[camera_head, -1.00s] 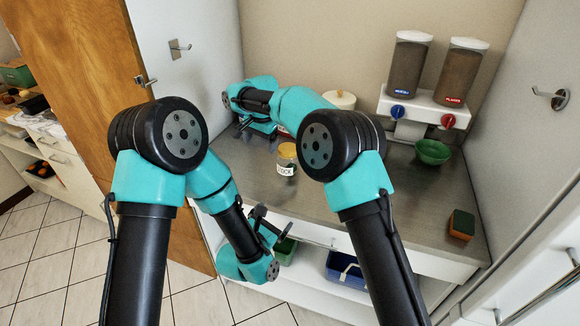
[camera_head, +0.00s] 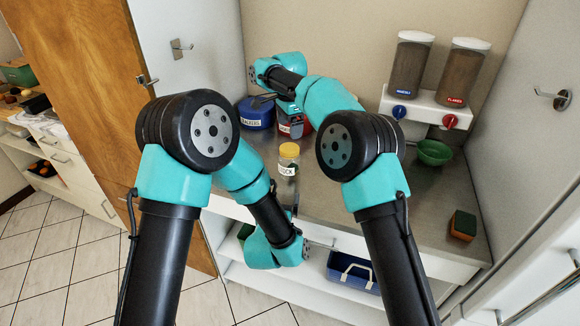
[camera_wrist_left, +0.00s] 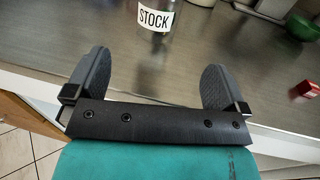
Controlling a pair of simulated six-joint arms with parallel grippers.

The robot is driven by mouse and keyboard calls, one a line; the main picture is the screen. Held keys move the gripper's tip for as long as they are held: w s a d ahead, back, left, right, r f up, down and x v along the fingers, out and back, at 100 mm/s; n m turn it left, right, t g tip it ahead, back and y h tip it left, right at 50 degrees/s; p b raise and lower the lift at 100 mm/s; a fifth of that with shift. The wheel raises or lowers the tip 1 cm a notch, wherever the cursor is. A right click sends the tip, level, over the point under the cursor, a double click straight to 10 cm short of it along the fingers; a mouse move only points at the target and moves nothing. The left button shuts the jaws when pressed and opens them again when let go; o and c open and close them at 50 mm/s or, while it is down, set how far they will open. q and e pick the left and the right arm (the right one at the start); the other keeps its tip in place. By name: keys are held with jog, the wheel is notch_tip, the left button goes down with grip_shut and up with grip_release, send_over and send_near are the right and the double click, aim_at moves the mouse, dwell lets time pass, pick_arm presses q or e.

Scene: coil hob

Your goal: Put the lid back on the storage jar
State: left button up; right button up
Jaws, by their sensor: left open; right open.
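A small jar labelled STOCK (camera_head: 287,166) with a yellow top (camera_head: 289,150) stands upright on the grey counter. In the left wrist view only its lower, labelled part (camera_wrist_left: 154,17) shows, beyond the jaws. My left gripper (camera_wrist_left: 157,66) is open and empty, pointing at this jar from the counter's front edge; in the head view its fingers are mostly hidden by my arm. My right gripper (camera_head: 290,108) is at the back left of the counter, by the tins; its jaws are hard to make out. I see no separate loose lid.
A blue tin (camera_head: 255,112) and a red-and-grey labelled tin (camera_head: 294,128) stand at the back left. Two dispensers (camera_head: 410,68), a green bowl (camera_head: 433,152) and a sponge (camera_head: 463,225) are to the right. A blue caddy (camera_head: 352,270) sits on the shelf below.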

aim_at(288, 168)
pick_arm(q)
jog(key=shift+w, duration=0.1)
jog(key=w+d, duration=0.1)
jog(key=w, duration=0.4)
jog(key=w+d, duration=0.1)
jog(key=w, duration=0.5)
jog(key=w+d, duration=0.1)
jog(key=w, duration=0.5)
jog(key=shift+c, duration=0.2)
